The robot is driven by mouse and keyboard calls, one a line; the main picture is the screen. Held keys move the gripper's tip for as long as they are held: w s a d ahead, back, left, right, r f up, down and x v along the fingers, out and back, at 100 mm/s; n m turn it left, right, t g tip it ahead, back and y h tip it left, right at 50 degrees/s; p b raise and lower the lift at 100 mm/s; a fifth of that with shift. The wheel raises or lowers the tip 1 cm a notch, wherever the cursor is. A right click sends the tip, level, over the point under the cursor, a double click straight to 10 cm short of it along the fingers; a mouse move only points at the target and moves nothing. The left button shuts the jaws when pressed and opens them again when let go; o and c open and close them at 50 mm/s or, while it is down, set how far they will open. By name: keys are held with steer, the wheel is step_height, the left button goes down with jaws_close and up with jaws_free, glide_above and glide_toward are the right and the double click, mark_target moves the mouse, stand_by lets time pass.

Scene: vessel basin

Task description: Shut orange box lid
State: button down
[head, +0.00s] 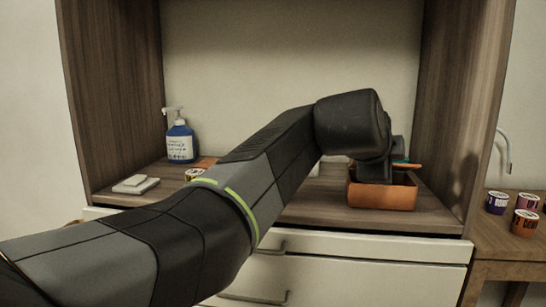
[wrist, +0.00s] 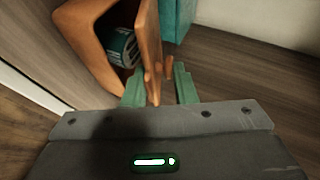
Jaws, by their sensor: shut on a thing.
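The orange box (head: 382,194) stands at the right end of the wooden shelf in the head view. My arm's end is over and behind its open top and hides much of it. In the wrist view the box (wrist: 90,30) is at upper left, with a green and white can (wrist: 122,44) inside. My gripper (wrist: 160,90) has green fingers on either side of an upright orange panel (wrist: 150,35) of the box and is shut on it. I cannot tell whether this panel is the lid or a side wall.
A teal thing (wrist: 178,18) is beyond the panel. On the shelf are a blue pump bottle (head: 180,143) and white pads (head: 135,184) at left. Several tubs, one purple (head: 497,203), stand on the side table at right. The shelf's right wall (head: 455,120) is close to the box.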

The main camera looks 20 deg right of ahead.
steer(key=shift+f, duration=0.9)
steer(key=c, duration=1.4)
jaws_free()
steer(key=shift+o, duration=0.2)
steer(key=shift+r, duration=0.15)
steer(key=shift+r, duration=0.1)
